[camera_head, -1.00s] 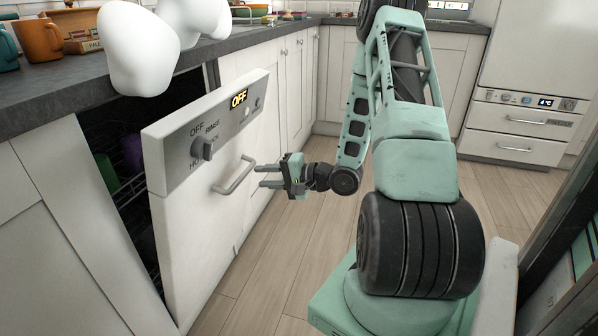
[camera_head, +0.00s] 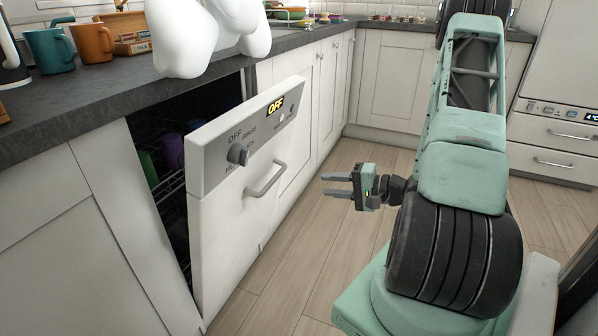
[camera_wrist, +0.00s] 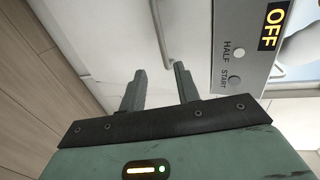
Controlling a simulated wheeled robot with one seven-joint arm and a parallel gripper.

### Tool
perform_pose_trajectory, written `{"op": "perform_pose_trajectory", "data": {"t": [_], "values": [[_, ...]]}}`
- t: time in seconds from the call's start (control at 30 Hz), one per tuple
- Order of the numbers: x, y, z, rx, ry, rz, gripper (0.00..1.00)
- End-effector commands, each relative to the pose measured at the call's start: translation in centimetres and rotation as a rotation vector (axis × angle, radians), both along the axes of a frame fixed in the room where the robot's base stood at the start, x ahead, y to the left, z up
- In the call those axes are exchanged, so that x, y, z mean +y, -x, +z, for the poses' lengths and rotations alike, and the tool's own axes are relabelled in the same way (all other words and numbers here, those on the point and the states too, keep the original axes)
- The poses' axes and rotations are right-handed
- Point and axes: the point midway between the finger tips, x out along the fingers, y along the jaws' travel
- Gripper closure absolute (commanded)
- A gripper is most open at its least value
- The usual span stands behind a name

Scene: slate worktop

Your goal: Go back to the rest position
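My gripper (camera_head: 337,185) is open and empty, held in the air over the wooden floor, to the right of the dishwasher door. Its two fingers also show spread apart in the wrist view (camera_wrist: 160,88), with nothing between them. The dishwasher door (camera_head: 240,210) is partly open and tilted outward. It has a bar handle (camera_head: 268,180), a knob and a lit OFF display (camera_head: 275,106). The fingers are apart from the handle. The wrist view shows the door's control panel (camera_wrist: 238,60) at the upper right.
The dark worktop (camera_head: 100,95) holds a teal mug (camera_head: 50,50), an orange mug (camera_head: 92,43) and a glossy white object (camera_head: 185,40). Cups, one green (camera_head: 150,166), stand inside the dishwasher. White cabinets (camera_head: 385,85) line the back. The floor (camera_head: 300,265) between door and arm is clear.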

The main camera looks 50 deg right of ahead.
Motion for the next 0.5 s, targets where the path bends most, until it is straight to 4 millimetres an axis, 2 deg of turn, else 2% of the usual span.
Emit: {"op": "perform_pose_trajectory", "data": {"t": [0.23,0.33,0.43,0.5], "values": [[0.0,0.0,0.0,0.000,0.000,0.000,0.68],[0.1,-0.6,-0.2,0.021,0.052,0.011,0.68],[0.4,-2.3,-0.7,0.086,0.208,0.038,0.68],[0.6,-3.9,-1.0,0.151,0.371,0.069,0.68]]}}
